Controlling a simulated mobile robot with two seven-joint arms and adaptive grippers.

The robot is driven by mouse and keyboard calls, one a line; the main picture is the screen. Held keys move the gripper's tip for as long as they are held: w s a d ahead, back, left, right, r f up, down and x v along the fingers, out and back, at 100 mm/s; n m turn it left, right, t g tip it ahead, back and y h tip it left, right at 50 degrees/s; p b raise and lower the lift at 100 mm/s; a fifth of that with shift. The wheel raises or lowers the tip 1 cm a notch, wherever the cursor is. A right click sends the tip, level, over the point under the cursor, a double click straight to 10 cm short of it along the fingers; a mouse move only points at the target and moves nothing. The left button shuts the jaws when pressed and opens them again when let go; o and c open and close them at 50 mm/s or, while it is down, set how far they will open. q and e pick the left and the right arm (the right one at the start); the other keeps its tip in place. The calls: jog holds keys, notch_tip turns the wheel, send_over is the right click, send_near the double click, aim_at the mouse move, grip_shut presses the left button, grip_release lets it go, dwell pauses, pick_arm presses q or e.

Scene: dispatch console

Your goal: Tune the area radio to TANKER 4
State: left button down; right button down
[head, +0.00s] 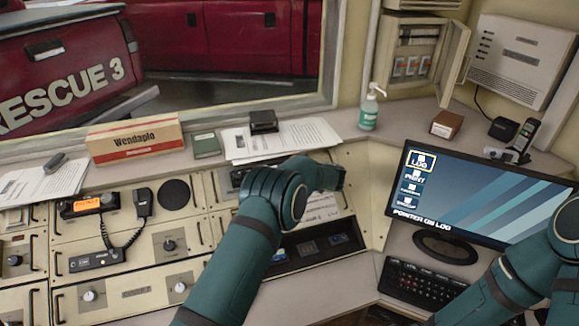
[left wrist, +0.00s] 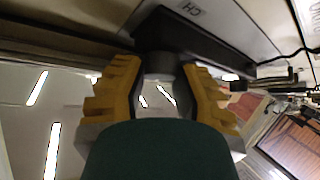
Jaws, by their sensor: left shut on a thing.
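The knob sticks out of a dark unit (left wrist: 205,45), by a pale panel (left wrist: 190,10) lettered "CH". In the head view my teal left arm covers the middle of the console, and I cannot see its gripper or the knob there. No channel name such as TANKER 4 is readable. My right arm enters at the lower right; its gripper is out of view.
An orange-lit radio (head: 88,205) with a corded handset (head: 142,202) sits at the left of the console (head: 130,245). A monitor (head: 480,195) and keyboard (head: 425,288) are at right. A Wendaplo box (head: 135,137), papers (head: 285,140) and a pump bottle (head: 368,110) stand along the ledge.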

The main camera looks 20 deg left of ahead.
pick_arm(q)
jog(key=shift+w+a+r, duration=0.1)
jog(key=shift+a+r, duration=0.05)
jog(key=shift+r, duration=0.05)
jog(key=c, duration=0.6)
grip_release()
jog(key=shift+f, duration=0.15)
jog(key=v, duration=1.2)
